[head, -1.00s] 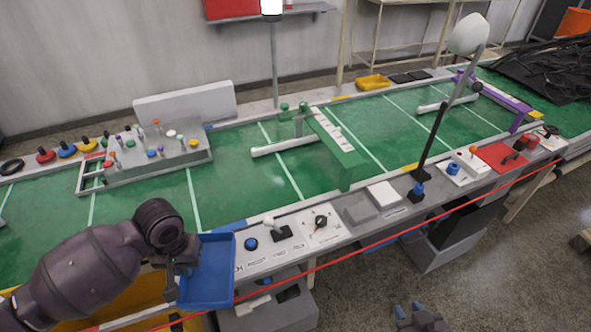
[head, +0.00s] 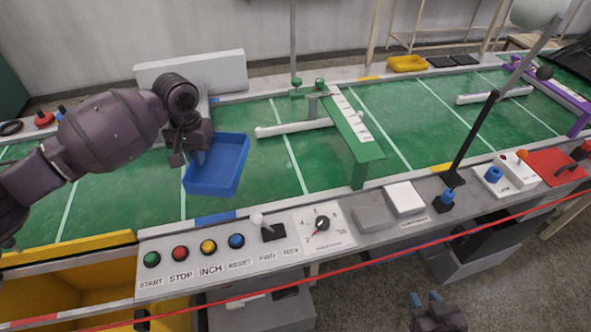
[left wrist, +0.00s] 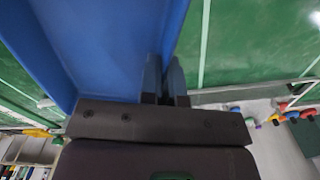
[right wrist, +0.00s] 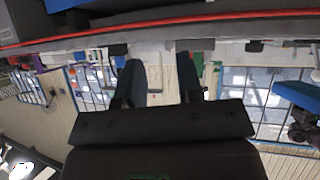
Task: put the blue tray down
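The blue tray (head: 217,166) is a shallow open box, seen over the green belt in the head view. My left gripper (head: 199,152) is at its left side, shut on the tray's wall. In the left wrist view the tray (left wrist: 110,45) fills the upper left and the two fingers (left wrist: 165,85) are close together at its edge. Whether the tray touches the belt or hangs just above it, I cannot tell. My right gripper (head: 435,303) is low at the bottom of the head view; in the right wrist view its fingers (right wrist: 160,80) stand apart with nothing between them.
The green belt (head: 250,182) is clear around the tray. A green bracket (head: 350,135) and a white bar (head: 292,128) stand to its right. The control panel (head: 185,283) and a red cord (head: 330,260) run along the front. A yellow bin (head: 70,243) is at front left.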

